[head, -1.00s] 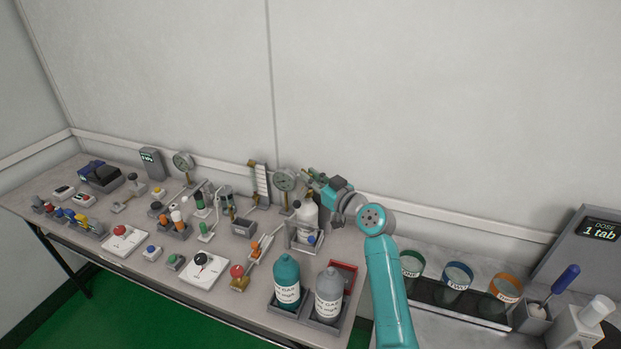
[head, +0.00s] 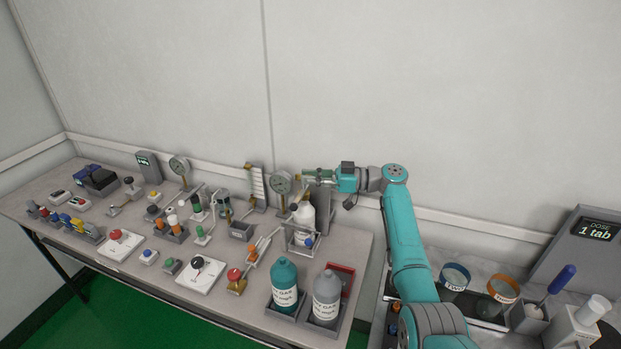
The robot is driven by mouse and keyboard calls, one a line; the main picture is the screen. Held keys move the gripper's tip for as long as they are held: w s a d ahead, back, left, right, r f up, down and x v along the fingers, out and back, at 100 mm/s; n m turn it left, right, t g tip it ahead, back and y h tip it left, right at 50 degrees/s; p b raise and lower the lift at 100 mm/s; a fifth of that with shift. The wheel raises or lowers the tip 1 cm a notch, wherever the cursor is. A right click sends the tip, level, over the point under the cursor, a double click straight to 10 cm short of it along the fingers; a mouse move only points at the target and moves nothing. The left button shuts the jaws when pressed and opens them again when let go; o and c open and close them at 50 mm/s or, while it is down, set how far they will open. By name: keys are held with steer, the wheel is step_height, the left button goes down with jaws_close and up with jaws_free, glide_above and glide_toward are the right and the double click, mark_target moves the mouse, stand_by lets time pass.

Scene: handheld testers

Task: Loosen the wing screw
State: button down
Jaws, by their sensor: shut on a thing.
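My gripper (head: 312,174) reaches left from the teal arm, with its fingers level. It is at the back of the bench, just right of a round dial gauge (head: 281,183) and above a grey upright block (head: 324,205).
A white bottle (head: 304,216) in a wire-like stand is just below my gripper. A teal bottle (head: 285,283) and a grey bottle (head: 326,296) stand in front. Switches, knobs and levers crowd the bench to the left. The wall is close behind.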

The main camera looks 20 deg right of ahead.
steer(key=shift+w+f+n+g+y, duration=0.1)
steer(key=shift+n+g+y, duration=0.3)
steer(key=shift+g, duration=0.5)
steer(key=shift+f+n+g, duration=0.15)
steer(key=shift+n+g, duration=0.35)
steer(key=shift+g, duration=0.2)
steer(key=c, duration=1.1)
jaws_free()
step_height(320, 180, up, 10)
steer(key=shift+r, duration=0.1)
steer(key=shift+c, duration=0.3)
